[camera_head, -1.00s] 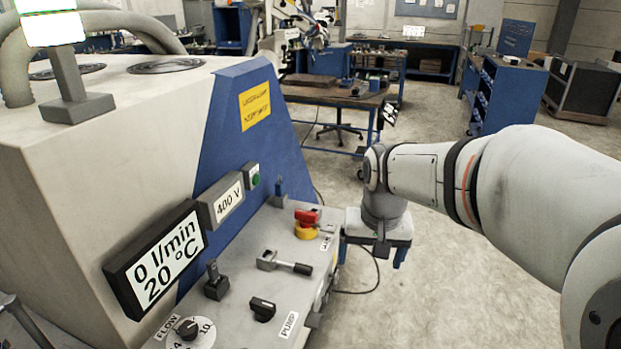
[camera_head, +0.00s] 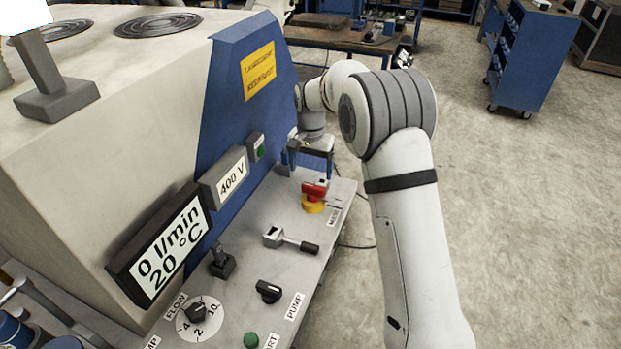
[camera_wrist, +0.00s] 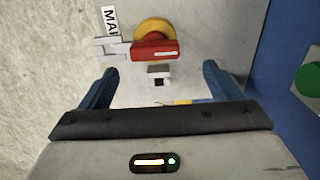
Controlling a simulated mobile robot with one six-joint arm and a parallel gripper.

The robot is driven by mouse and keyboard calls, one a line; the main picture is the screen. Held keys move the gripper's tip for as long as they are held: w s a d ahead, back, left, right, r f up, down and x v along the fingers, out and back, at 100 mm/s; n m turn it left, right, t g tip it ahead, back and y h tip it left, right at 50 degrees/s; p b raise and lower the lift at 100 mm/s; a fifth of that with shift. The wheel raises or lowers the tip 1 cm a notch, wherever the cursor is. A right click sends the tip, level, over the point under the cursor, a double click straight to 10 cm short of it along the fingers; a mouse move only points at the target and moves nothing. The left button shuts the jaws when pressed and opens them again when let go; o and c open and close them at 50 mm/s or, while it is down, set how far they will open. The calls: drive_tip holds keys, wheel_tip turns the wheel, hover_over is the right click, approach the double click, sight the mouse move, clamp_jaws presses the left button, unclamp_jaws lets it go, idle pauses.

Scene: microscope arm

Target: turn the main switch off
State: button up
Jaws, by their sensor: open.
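The main switch (camera_head: 313,196) is a red handle on a round yellow base, at the far end of the sloping grey panel. It also shows at the top of the wrist view (camera_wrist: 155,50), where the red handle lies crosswise and a label starting "MAI" is beside it. My gripper (camera_head: 310,168) is open and empty, just beyond the switch in the head view. In the wrist view its blue fingers (camera_wrist: 160,73) are spread wide, and the red handle lies ahead of the gap between them, apart from both fingers.
A small grey block with a dark square (camera_wrist: 159,74) shows between my fingers. A horizontal lever (camera_head: 291,241), a black pump knob (camera_head: 269,291) and a flow dial (camera_head: 198,316) lie nearer on the panel. The blue cabinet wall (camera_head: 230,110) rises beside the panel, with a 400 V display (camera_head: 229,178).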

sight(313, 185)
drive_tip(key=f, duration=0.2)
drive_tip(key=f+p, duration=0.1)
drive_tip(key=f, duration=0.4)
drive_tip(key=shift+d, duration=0.35)
drive_tip(key=shift+r, duration=0.1)
drive_tip(key=shift+c, duration=0.5)
